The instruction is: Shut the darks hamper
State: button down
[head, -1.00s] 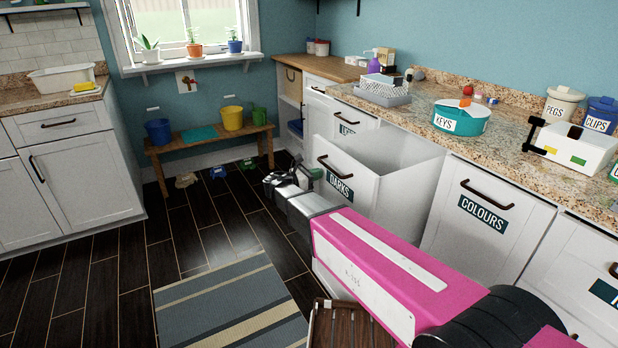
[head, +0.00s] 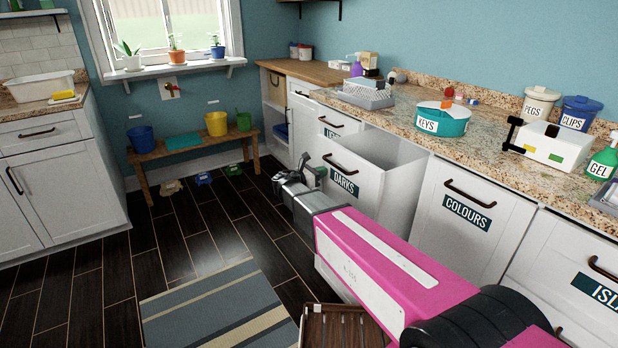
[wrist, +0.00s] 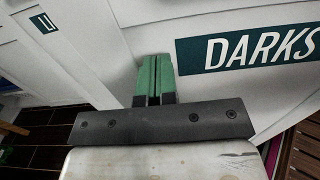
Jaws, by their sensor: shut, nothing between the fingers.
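The darks hamper (head: 385,195) is a white pull-out front with a black handle and a DARKS label. It stands part way out of the counter, with its open top and inner walls showing in the head view. Its front (wrist: 215,30) fills much of the wrist view, with the label to the right of the fingers. My gripper (head: 318,172) is at the front's left side, below the handle. In the wrist view its green fingers (wrist: 154,62) are together and empty, pointing at the panel. They look against it or very close; exact contact is unclear.
The COLOURS hamper (head: 470,215) to the right is shut. The counter (head: 490,135) above holds a KEYS tin (head: 441,121) and other items. A wooden bench (head: 195,148) with buckets stands at the back. A striped rug (head: 215,315) and a brown slatted item (head: 345,325) lie in front.

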send_near(365, 157)
jog(key=d+r, duration=0.1)
jog(key=d, duration=0.1)
jog(key=d+r, duration=0.1)
jog(key=d, duration=0.2)
jog(key=d+r, duration=0.1)
jog(key=d, duration=0.1)
jog(key=shift+s+d, duration=0.15)
jog(key=shift+d, duration=0.05)
jog(key=shift+d+r, duration=0.1)
